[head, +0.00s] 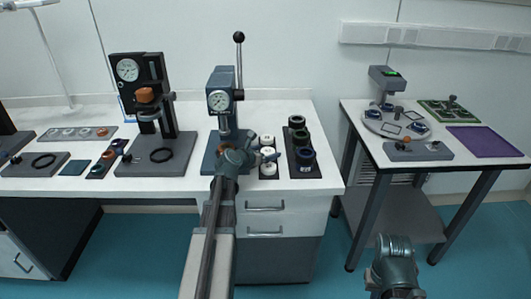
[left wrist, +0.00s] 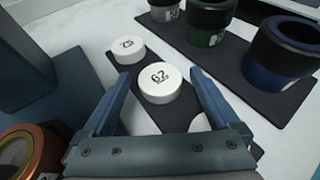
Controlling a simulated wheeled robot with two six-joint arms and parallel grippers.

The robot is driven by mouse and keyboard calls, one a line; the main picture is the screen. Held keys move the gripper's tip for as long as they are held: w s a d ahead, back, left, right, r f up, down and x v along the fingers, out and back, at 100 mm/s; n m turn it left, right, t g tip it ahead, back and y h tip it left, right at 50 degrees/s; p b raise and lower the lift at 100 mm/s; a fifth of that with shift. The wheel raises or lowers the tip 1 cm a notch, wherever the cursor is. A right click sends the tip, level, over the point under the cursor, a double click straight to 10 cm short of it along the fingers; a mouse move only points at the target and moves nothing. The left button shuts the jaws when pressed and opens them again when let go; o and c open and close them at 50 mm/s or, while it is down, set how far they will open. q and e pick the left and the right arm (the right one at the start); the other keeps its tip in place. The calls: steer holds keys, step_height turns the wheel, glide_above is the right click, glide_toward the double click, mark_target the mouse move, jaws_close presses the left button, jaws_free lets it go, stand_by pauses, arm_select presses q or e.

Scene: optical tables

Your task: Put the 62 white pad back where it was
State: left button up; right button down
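The white pad marked 62 (left wrist: 160,82) lies flat on a dark strip (left wrist: 188,112) in the left wrist view. My left gripper (left wrist: 158,74) is open, with one blue finger on each side of this pad and a visible gap to both. Another white pad (left wrist: 126,48) with a number I cannot read surely lies beyond it, and a third (left wrist: 208,132) is mostly hidden behind the gripper. In the head view my left gripper (head: 268,155) is over the row of white pads. My right gripper (head: 393,262) is low at the right, its fingers not distinguishable.
A dark tray (head: 311,170) with black, green and blue ringed cylinders stands just right of the pads. A lever press with a dial (head: 220,100) stands left of them. A copper-rimmed part (left wrist: 28,150) is near the gripper's left. A second table (head: 365,148) stands right, across a gap.

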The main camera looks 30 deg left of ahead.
arm_select(q)
steer(key=shift+r, duration=0.1)
steer(key=shift+s+r+p, duration=0.2)
steer(key=shift+p, duration=0.15)
steer(key=p+v, duration=0.4)
steer(key=v, duration=0.7)
steer(key=shift+s+a+r, duration=0.1)
steer(key=shift+s, duration=0.15)
